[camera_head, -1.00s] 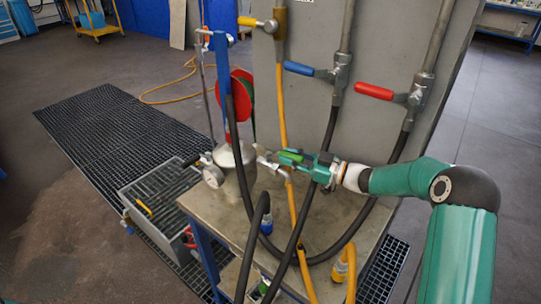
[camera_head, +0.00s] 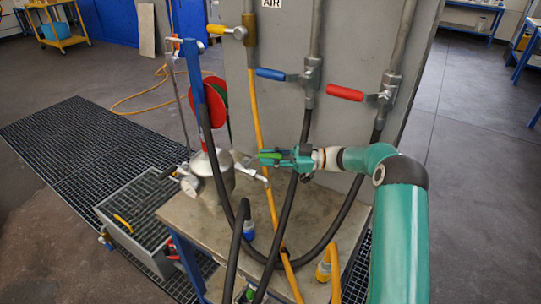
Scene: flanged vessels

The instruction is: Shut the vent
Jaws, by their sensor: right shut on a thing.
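A metal vessel (camera_head: 213,180) stands on the worktop, left of the grey panel. A small silver valve with a spout (camera_head: 252,173) sticks out from its right side. My right gripper (camera_head: 268,157) is just above and right of this valve, level. It is shut on a bright green lever handle (camera_head: 269,154), which shows at its fingertips. How the handle joins the valve is too small to make out. My left gripper is out of view.
A black hose (camera_head: 292,195) and a yellow hose (camera_head: 270,185) hang close to my gripper. The panel (camera_head: 285,95) behind carries yellow, blue (camera_head: 270,73) and red (camera_head: 345,92) lever valves. A metal bin (camera_head: 145,225) stands left of the worktop (camera_head: 188,212).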

